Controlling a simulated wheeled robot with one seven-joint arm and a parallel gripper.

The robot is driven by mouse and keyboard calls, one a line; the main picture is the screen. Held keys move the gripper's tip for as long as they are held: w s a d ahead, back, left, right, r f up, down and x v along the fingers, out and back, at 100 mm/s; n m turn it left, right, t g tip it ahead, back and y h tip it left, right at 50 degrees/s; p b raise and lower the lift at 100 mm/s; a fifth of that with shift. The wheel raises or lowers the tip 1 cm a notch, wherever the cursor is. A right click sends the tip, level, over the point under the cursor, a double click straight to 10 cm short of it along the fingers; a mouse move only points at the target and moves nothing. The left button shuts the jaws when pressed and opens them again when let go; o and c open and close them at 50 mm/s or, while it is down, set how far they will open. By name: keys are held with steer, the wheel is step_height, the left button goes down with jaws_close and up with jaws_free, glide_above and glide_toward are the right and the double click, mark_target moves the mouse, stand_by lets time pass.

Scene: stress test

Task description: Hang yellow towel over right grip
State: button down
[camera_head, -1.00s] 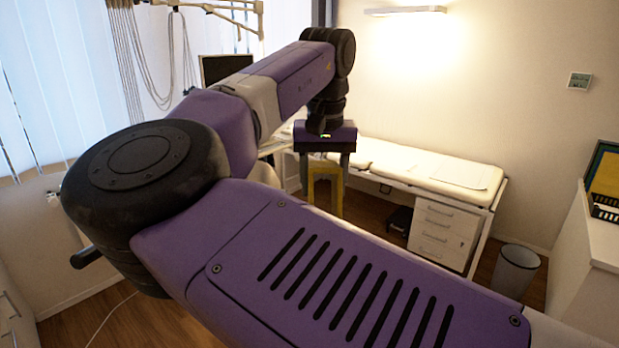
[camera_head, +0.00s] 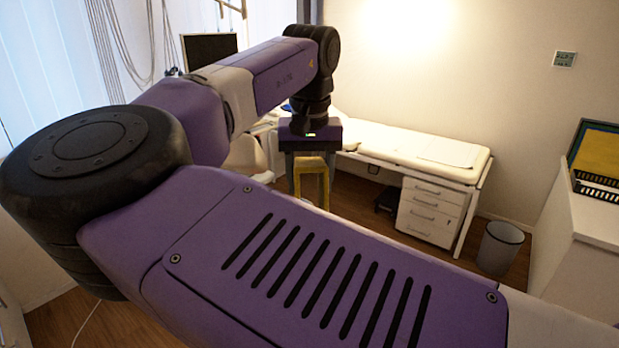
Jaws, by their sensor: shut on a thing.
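My gripper (camera_head: 310,172) points down near the middle of the picture, with its two grey fingers apart around a yellow towel (camera_head: 312,165). The towel is draped in an upside-down U shape between the fingers, and its two sides hang down below them. The lower ends of the towel are partly hidden behind my purple arm. I cannot make out a right grip in this view.
A white padded bench (camera_head: 420,150) stands along the back wall with a drawer unit (camera_head: 430,212) under it. A waste bin (camera_head: 500,247) stands right of it. A white cabinet (camera_head: 590,225) at the right bears a black and yellow object (camera_head: 598,155). A dark monitor (camera_head: 208,50) is behind my arm.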

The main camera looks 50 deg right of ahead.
steer(key=shift+s+a+f+b, duration=0.2)
steer(key=shift+f+b, duration=0.9)
steer(key=shift+b, duration=0.05)
steer(key=shift+s+a+f+b, duration=0.15)
steer(key=shift+a+f+b, duration=0.1)
steer(key=shift+f+b, duration=0.9)
steer(key=shift+s+a+f+b, duration=0.2)
steer(key=shift+f+b, duration=0.9)
steer(key=shift+s+a+f+b, duration=0.2)
steer(key=shift+f+b, duration=0.1)
steer(key=shift+f, duration=0.4)
steer(key=shift+s+a+f+b, duration=0.15)
steer(key=shift+f+b, duration=0.15)
steer(key=shift+f, duration=0.35)
steer(key=shift+c, duration=2.2)
jaws_free()
